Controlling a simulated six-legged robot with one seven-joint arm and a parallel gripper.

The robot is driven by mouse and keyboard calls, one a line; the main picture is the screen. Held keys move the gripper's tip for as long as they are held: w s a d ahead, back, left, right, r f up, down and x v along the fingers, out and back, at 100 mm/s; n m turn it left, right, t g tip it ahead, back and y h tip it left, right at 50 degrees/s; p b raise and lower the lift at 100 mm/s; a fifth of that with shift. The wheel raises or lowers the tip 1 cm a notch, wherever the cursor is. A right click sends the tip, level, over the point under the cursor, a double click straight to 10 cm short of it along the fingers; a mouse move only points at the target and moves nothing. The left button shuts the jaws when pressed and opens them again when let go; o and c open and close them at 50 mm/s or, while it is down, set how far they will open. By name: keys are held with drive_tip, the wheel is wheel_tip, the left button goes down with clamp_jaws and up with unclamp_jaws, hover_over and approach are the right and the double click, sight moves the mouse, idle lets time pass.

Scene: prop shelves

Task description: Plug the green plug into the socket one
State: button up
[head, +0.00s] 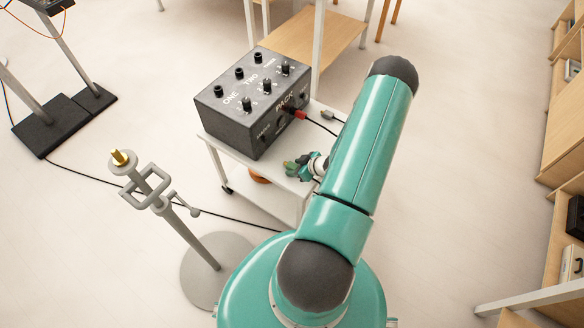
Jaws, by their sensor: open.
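A dark grey box (235,122) stands on a small white table, with ONE, TWO and a third label on its top. Socket one (218,91) is the black round fitting beside the label ONE, and nothing is seen in it. My gripper (291,166) is open, low beside the front right of the box, below the socket's height. My arm partly hides the wrist.
A red plug (297,113) with a black cable sits at the box's front face. A grey plug (328,115) lies on the white table (285,182) to its right. A grey stand (181,220) with a brass tip is at left. Shelves (566,125) line the right.

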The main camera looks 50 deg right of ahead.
sight(296, 168)
clamp_jaws()
drive_tip(key=shift+r, duration=2.55)
drive_tip(key=v, duration=0.7)
